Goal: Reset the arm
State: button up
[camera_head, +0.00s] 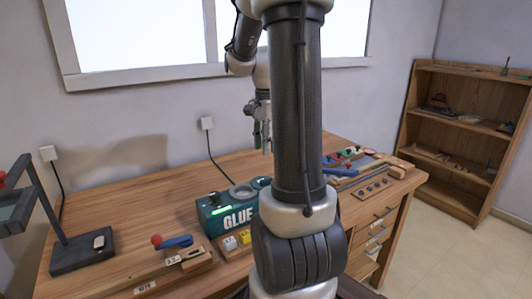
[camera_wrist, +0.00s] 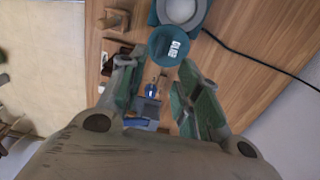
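My gripper (camera_head: 262,138) hangs above the back of the wooden workbench (camera_head: 130,205), in front of the wall, with nothing in it that I can see. My dark arm rises in front of the bench in the head view and hides part of it. In the wrist view my gripper (camera_wrist: 156,64) has its two green fingers spread apart. Between and beyond them, a teal round piece marked GLUE (camera_wrist: 168,46) and a small blue item (camera_wrist: 152,90) lie below on the bench, apart from the fingers.
A green GLUE machine (camera_head: 222,217) stands mid-bench. A blue lever with a red knob (camera_head: 175,241) and a dark stand (camera_head: 80,252) are at left. Tools and a strip with holes (camera_head: 371,189) lie at right. A wooden shelf (camera_head: 455,135) stands apart at right.

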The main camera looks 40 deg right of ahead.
dwell(0.6)
jog(key=s+a+r+n+t, duration=0.2)
jog(key=s+a+n, duration=0.4)
jog(key=a+n, duration=0.3)
jog(key=s+a+r+n+t, duration=0.2)
jog(key=s+a+r+n, duration=0.2)
jog(key=a+n, duration=0.5)
jog(key=shift+s+r+n, duration=0.2)
jog(key=shift+s+n, duration=0.9)
jog(key=shift+s, duration=0.15)
jog(key=shift+d, duration=0.1)
